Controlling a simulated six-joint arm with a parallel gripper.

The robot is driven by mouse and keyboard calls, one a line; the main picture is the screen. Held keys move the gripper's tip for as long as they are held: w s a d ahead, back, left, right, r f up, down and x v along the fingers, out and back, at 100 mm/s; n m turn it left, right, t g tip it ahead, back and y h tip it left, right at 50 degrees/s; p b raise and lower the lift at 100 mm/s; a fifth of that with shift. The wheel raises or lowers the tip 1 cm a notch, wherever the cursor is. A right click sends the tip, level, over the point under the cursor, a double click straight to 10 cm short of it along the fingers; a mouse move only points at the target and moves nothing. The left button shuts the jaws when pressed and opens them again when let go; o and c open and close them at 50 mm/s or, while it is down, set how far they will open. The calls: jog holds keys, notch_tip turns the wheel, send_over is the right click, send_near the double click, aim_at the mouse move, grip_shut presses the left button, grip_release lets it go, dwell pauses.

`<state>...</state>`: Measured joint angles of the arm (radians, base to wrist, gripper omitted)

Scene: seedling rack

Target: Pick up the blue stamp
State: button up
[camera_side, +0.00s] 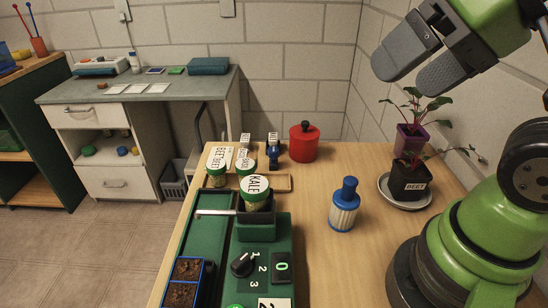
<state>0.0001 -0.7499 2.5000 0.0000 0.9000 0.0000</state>
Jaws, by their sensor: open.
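A small blue stamp (273,158), as far as its small size lets me tell, stands at the back of the wooden table, with a little white label card behind it. It is just left of the red lidded pot. My gripper (408,76) is at the upper right, high above the table. Its two grey fingers are apart with nothing between them. It is well away from the blue stamp.
The red pot (304,143) stands close beside the stamp. Green-lidded seed jars, one marked KALE (255,193), crowd its left front. A blue-and-white bottle-like object (343,206) stands mid-table, with potted plants (411,181) at right. Bare tabletop lies between jars and bottle.

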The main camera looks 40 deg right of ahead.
jog(key=shift+c, duration=0.5)
jog(key=c, duration=0.5)
jog(key=shift+w, duration=0.1)
jog(key=g+h, duration=0.3)
jog(key=h, duration=0.1)
send_over(273, 149)
jog(key=s+a, duration=0.2)
jog(key=s, duration=0.3)
notch_tip(273, 149, down, 14)
jog(key=f, duration=0.1)
jog(key=x, duration=1)
jog(key=shift+a+f, duration=0.15)
jog(key=shift+a, duration=0.2)
jog(key=shift+x, duration=3)
